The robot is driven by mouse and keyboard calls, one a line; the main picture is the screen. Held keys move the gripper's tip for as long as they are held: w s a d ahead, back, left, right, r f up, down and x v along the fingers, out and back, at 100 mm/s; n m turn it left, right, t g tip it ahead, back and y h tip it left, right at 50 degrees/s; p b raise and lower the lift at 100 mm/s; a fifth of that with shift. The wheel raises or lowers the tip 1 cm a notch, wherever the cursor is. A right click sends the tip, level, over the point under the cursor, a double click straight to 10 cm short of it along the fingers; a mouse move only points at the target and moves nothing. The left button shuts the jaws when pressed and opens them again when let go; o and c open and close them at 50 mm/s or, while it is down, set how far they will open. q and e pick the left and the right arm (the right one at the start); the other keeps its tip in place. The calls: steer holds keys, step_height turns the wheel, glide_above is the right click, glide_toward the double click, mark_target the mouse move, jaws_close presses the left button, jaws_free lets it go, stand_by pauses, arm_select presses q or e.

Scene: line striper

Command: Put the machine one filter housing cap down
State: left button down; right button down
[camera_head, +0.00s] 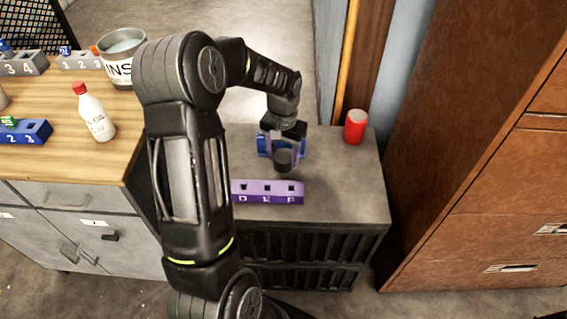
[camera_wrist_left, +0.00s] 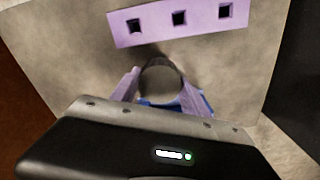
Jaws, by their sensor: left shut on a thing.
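My left gripper (camera_head: 283,148) is shut on a dark round cap (camera_head: 284,159) over the grey cabinet top (camera_head: 345,190). In the left wrist view the cap (camera_wrist_left: 160,80) sits between the two fingers of my left gripper (camera_wrist_left: 160,96), its round grey face towards the camera. The cap is just behind the purple block (camera_head: 268,192), which has three square holes and the letters D, E, F. The purple block also shows in the left wrist view (camera_wrist_left: 198,19). I cannot tell whether the cap touches the surface. My right gripper is not in view.
A red can (camera_head: 355,128) stands at the back right of the cabinet top. A wooden counter (camera_head: 60,103) at left holds a white bottle with a red cap (camera_head: 95,115), a bucket (camera_head: 121,58) and numbered blocks. Brown drawers (camera_head: 490,180) rise at right. The cabinet top's right part is clear.

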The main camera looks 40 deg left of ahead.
mark_target(283, 157)
arm_select(q)
steer(key=shift+f, duration=1.85)
steer(key=shift+f+b, duration=0.2)
steer(key=shift+b, duration=0.1)
steer(key=c, duration=0.6)
jaws_free()
steer(key=shift+o, duration=0.2)
steer(key=shift+r, duration=0.15)
step_height(283, 157, up, 12)
steer(key=shift+r+p, duration=0.1)
steer(key=shift+p, duration=0.5)
steer(key=shift+o, duration=0.5)
